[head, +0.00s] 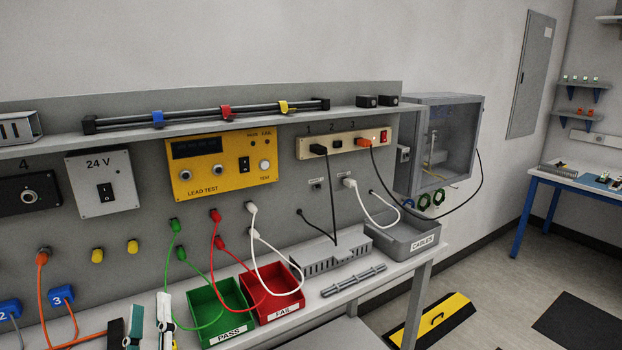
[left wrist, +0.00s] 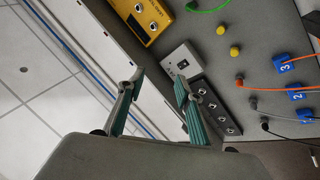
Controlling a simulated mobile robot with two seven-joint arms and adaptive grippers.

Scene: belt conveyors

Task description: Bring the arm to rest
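My left gripper (head: 149,318) shows at the bottom edge of the head view, in front of the bench near the green PASS bin (head: 218,308). In the left wrist view its two teal-padded fingers (left wrist: 160,83) stand apart with nothing between them. That view is tilted, with the panel and ceiling behind the fingers. Most of the left arm is out of the head view. My right gripper is in neither view.
The red FAIL bin (head: 275,300), a slotted grey duct (head: 330,254) and a grey CABLES bin (head: 405,236) stand on the bench. Colored leads hang from the panel. The yellow LEAD TEST box (head: 222,165) sits above. Blue numbered plugs (head: 62,296) are at left.

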